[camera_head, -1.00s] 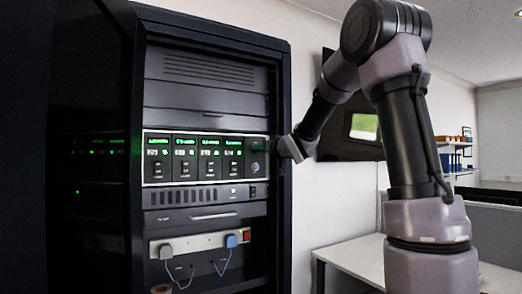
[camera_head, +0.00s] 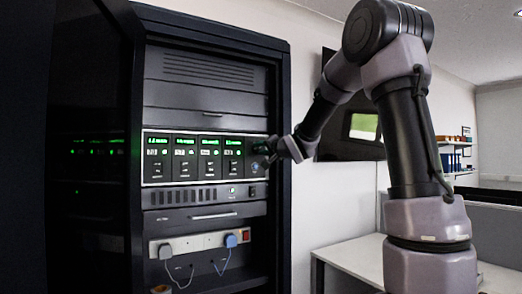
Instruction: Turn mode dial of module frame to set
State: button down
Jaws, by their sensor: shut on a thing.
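The module frame (camera_head: 205,182) is a silver-edged panel in the black rack, with several modules showing green digits. My gripper (camera_head: 266,150) is at the right end of the frame, small and dark against the rack. It is shut at the mode dial, which is mostly hidden by the fingers, so its setting cannot be read. A small bluish round part (camera_head: 255,166) shows just below the fingertips on the end panel. The arm reaches in from the right.
The rack's right post (camera_head: 283,215) stands close to my wrist. Below the frame are a switch panel (camera_head: 205,194) and a power strip (camera_head: 200,243) with two plugs and hanging cables. A white desk (camera_head: 350,258) stands to the right, with a wall screen behind my arm.

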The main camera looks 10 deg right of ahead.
jog(key=shift+m, duration=0.6)
jog(key=shift+f, duration=0.1)
jog(key=c, duration=0.9)
grip_release()
jog(key=v, duration=1.1)
jog(key=shift+w, duration=0.1)
